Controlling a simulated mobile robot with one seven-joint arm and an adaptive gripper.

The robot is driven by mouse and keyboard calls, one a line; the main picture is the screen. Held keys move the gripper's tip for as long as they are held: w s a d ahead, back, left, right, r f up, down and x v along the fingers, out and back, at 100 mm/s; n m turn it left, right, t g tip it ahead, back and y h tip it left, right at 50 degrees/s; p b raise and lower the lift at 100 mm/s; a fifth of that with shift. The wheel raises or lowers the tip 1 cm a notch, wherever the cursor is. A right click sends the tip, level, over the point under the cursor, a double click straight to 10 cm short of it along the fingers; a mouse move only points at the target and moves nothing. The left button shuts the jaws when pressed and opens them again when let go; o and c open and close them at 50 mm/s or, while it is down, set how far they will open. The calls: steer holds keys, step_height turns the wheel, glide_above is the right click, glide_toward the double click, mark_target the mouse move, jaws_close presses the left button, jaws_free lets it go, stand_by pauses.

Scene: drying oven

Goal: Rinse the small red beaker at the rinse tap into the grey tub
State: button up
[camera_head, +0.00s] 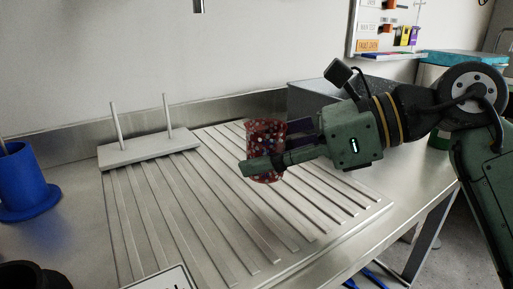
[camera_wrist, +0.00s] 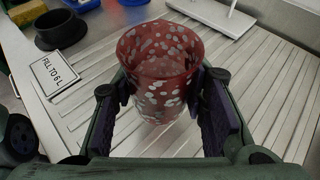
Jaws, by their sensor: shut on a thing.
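The small red beaker (camera_head: 262,136), see-through with pale spots, is held upright above the ribbed draining board. It also shows in the wrist view (camera_wrist: 160,68), with its open rim up. My gripper (camera_head: 268,154) is shut on it, one finger on each side of its wall; the fingers also flank it in the wrist view (camera_wrist: 163,98). A grey tub (camera_head: 308,96) stands behind my gripper at the back of the bench, partly hidden by it; its inside is hardly visible. I cannot make out the rinse tap; only a small dark piece (camera_head: 198,6) shows at the top edge.
The ribbed draining board (camera_head: 150,225) is mostly clear. A pale rack with two upright pegs (camera_head: 150,148) stands at its back left. A blue holder (camera_head: 25,180), a black ring-shaped thing (camera_wrist: 60,28) and a "FILL TO 6 L" sign (camera_wrist: 55,72) are at left.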

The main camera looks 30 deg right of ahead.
mark_target(249, 133)
steer(key=shift+s+r+p, duration=0.2)
steer(key=shift+r+p, duration=0.1)
steer(key=shift+r, duration=0.2)
steer(key=shift+s+r+p, duration=0.1)
steer(key=shift+r+p, duration=0.85)
steer(key=shift+r, duration=0.65)
steer(key=shift+f, duration=0.1)
